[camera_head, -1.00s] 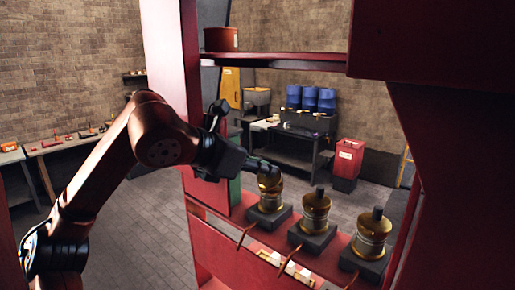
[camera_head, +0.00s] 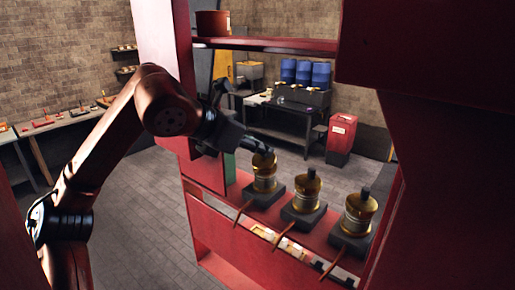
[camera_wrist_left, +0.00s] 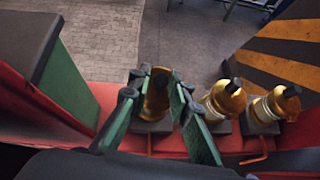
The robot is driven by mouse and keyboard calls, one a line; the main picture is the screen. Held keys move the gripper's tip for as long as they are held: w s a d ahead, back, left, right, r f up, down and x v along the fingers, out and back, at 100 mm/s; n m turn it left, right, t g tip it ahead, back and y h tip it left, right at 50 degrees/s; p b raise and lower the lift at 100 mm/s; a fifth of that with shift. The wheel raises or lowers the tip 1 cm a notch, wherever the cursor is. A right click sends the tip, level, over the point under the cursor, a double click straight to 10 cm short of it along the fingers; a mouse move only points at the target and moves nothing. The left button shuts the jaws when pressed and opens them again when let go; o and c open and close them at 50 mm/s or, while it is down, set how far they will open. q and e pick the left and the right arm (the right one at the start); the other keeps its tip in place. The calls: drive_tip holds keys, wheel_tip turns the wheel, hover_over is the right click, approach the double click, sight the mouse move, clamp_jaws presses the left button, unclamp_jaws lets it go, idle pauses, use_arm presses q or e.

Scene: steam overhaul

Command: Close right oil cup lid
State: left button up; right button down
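Three brass oil cups with dark knobs on top stand in a row on dark blocks on a red shelf: the left cup (camera_head: 264,177), the middle cup (camera_head: 307,187) and the right cup (camera_head: 359,211). The middle and right cups look capped. My left gripper (camera_head: 258,147) is at the top of the left cup and partly hides its lid. In the left wrist view my left gripper (camera_wrist_left: 156,84) is open, with one green-padded finger on each side of the left cup (camera_wrist_left: 156,101). I cannot tell whether they touch. My right gripper is not in view.
Red frame walls stand left and right of the red shelf (camera_head: 232,205), with an upper shelf (camera_head: 265,44) above. Copper pipes (camera_head: 282,234) run from the cup blocks over the front edge. A dark workbench (camera_head: 285,125) and a red bin (camera_head: 341,135) stand farther back.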

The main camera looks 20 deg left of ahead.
use_arm(q)
drive_tip(key=shift+o, duration=1.2)
drive_tip(key=shift+f, duration=0.1)
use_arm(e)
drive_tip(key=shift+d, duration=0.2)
use_arm(q)
drive_tip(key=v, duration=1.2)
